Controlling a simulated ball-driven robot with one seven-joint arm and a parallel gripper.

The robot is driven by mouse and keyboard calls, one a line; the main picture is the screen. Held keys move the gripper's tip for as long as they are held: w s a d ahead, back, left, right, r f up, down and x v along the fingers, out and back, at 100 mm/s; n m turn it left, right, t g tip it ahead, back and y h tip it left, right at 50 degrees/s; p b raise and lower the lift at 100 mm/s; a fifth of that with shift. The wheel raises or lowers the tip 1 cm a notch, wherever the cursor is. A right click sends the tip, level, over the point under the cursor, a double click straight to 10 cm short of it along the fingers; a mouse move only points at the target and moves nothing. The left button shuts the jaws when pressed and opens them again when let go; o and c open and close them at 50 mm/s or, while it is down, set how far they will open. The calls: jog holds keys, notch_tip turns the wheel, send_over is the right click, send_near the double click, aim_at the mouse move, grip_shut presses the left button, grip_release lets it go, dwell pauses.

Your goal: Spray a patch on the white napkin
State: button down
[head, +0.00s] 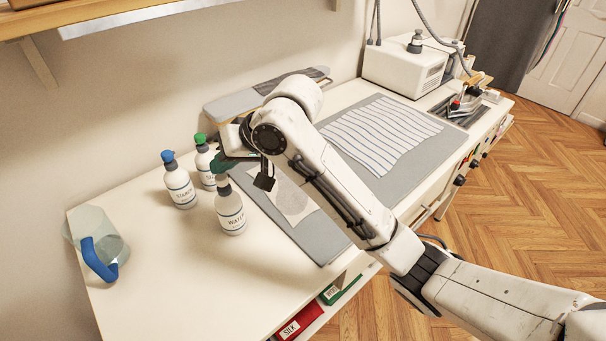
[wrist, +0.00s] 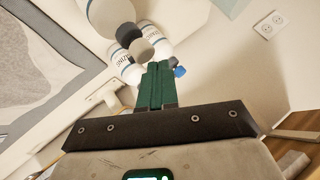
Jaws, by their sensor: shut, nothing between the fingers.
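The white napkin (head: 290,197) lies flat on the grey mat, partly behind my arm; its greyish patch (wrist: 25,50) shows at the left of the wrist view. The white WATER bottle (head: 231,214) stands upright left of the mat, its grey top just below my gripper. A blue-capped bottle (head: 180,189) and a green-capped bottle (head: 205,172) stand upright behind it. My gripper (head: 223,164) has green fingers, shut and empty, by the bottle tops. In the wrist view my fingertips (wrist: 157,66) point toward the bottles; I cannot tell whether they touch one.
A clear container with a blue handle (head: 98,258) stands at the table's left end. A striped cloth (head: 380,132) covers much of the mat (head: 322,240). A white machine (head: 402,70) stands at the back right. The table's front left is clear.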

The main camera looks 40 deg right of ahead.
aim_at(226, 177)
notch_tip(226, 177, up, 6)
jog(key=p, duration=0.6)
dwell(1.0)
